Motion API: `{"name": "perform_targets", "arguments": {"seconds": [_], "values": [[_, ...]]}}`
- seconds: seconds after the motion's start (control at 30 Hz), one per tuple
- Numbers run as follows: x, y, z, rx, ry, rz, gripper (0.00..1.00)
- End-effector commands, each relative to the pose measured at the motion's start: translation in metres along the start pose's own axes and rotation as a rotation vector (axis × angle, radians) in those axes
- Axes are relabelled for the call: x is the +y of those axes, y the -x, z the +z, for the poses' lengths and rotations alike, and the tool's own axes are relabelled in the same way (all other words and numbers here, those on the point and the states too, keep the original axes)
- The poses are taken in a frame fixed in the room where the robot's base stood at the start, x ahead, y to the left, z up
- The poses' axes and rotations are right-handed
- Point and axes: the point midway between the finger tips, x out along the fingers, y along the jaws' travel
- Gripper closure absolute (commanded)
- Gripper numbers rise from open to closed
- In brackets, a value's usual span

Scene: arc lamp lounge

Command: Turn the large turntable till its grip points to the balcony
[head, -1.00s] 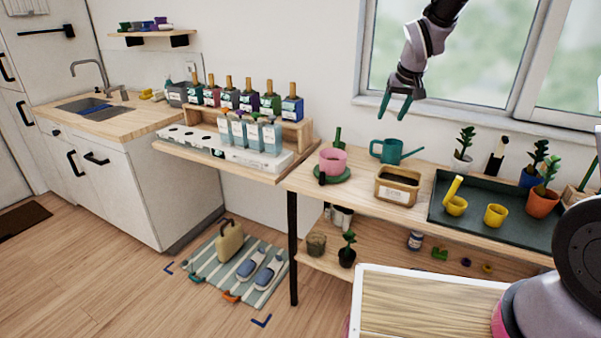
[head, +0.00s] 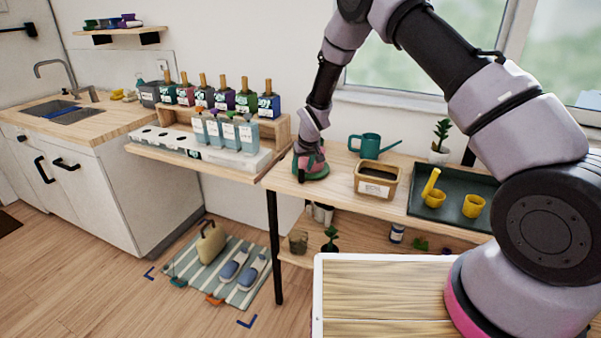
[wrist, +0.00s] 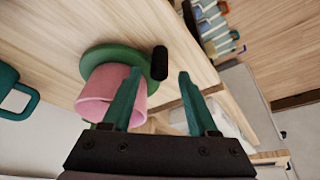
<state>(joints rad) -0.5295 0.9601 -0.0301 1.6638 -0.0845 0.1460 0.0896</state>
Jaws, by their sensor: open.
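The turntable is a green disc (head: 320,175) near the left end of the wooden bench; it also shows in the wrist view (wrist: 95,58). A pink pot (wrist: 105,88) stands on it. Its black grip (wrist: 160,60) sticks up at the disc's edge. My gripper (wrist: 158,76) is open, its teal fingertips on either side of the grip in the picture; I cannot tell whether they touch it. The left finger overlaps the pot in that view. In the head view my wrist hides much of the pot and grip. I cannot make out a balcony.
A teal watering can (head: 371,146) and a tan planter box (head: 377,180) stand right of the turntable. A dark green tray (head: 455,200) holds yellow cups. Left of it, a wooden shelf carries several bottles (head: 240,101) and a white rack (head: 190,145).

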Motion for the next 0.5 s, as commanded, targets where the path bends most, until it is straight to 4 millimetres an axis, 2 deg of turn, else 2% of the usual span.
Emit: {"name": "perform_targets", "arguments": {"seconds": [0.03,0.2,0.5], "values": [[0.000,-0.009,0.001,-0.002,-0.001,0.000,0.41],[0.000,-0.025,0.000,-0.001,-0.001,0.000,0.41],[0.000,-0.030,0.000,0.000,-0.001,0.000,0.41]]}}
